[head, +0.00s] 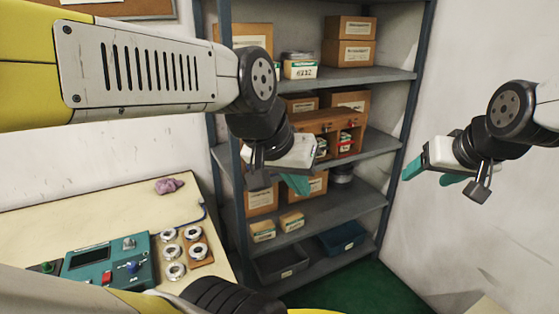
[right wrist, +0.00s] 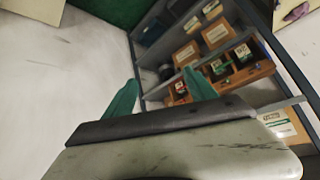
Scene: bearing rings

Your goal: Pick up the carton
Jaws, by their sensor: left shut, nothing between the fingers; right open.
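Several cartons stand on the grey shelf unit; which one the task means I cannot tell. A small white-and-green carton marked 6112 (head: 300,69) sits on the upper shelf. Small cartons (head: 345,142) stand in a wooden rack (head: 352,121) on the shelf below; the rack (right wrist: 250,75) also shows in the right wrist view. My left gripper (head: 297,184) is shut and empty in front of the shelves, hiding part of them. My right gripper (head: 430,175) is open and empty, right of the shelf unit; its teal fingers (right wrist: 160,85) show spread in the right wrist view.
Brown boxes (head: 350,53) stand on several shelves (head: 350,208). Dark bins (head: 281,264) sit at the bottom. On the left, a table (head: 70,225) carries a teal device (head: 105,262), metal rings (head: 198,252) and a purple cloth (head: 169,185). A white wall bounds the right side.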

